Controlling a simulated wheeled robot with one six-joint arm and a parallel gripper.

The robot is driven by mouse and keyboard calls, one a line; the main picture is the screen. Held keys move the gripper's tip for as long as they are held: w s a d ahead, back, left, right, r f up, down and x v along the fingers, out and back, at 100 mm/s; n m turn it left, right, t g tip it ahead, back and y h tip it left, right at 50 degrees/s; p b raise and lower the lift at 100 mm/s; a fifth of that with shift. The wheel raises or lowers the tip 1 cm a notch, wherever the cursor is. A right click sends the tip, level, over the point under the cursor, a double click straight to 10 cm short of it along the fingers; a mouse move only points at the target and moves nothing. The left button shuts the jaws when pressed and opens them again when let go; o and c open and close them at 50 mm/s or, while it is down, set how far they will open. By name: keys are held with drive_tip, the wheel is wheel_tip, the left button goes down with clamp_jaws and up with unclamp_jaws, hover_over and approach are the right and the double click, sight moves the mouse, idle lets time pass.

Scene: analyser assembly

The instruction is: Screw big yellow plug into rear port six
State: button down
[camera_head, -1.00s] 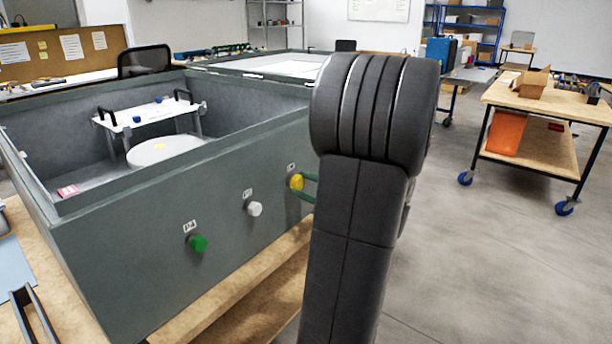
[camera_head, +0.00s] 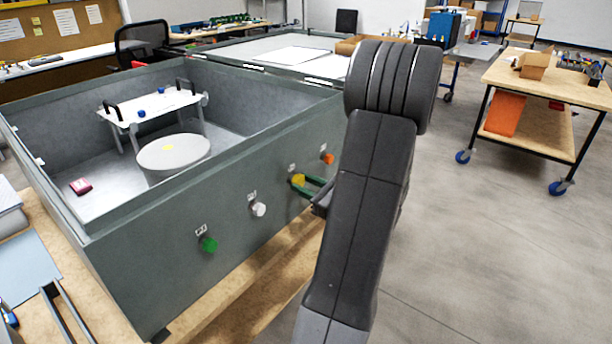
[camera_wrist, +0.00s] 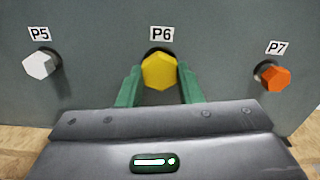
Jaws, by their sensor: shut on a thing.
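The big yellow plug (camera_wrist: 159,72) is a hexagonal head at the port labelled P6 (camera_wrist: 160,34) on the grey analyser wall. My gripper (camera_wrist: 160,86) has its two green fingers on either side of the plug, shut on it. In the head view the yellow plug (camera_head: 298,181) sits against the wall, with the green fingers (camera_head: 316,186) reaching it from the right. The port hole is mostly hidden behind the plug, with only a dark rim showing above it. How deep the plug sits cannot be told.
A white plug (camera_wrist: 39,65) is at P5 and an orange plug (camera_wrist: 275,78) at P7, both close beside my fingers. A green plug (camera_head: 209,244) is at P4. The open grey housing (camera_head: 120,262) stands on a wooden bench.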

drive_tip(key=shift+r+m+p, duration=0.25)
drive_tip(key=shift+m+p, duration=0.45)
drive_tip(key=shift+f+m, duration=0.2)
drive_tip(key=shift+m, duration=0.1)
drive_tip(key=c, duration=1.1)
unclamp_jaws()
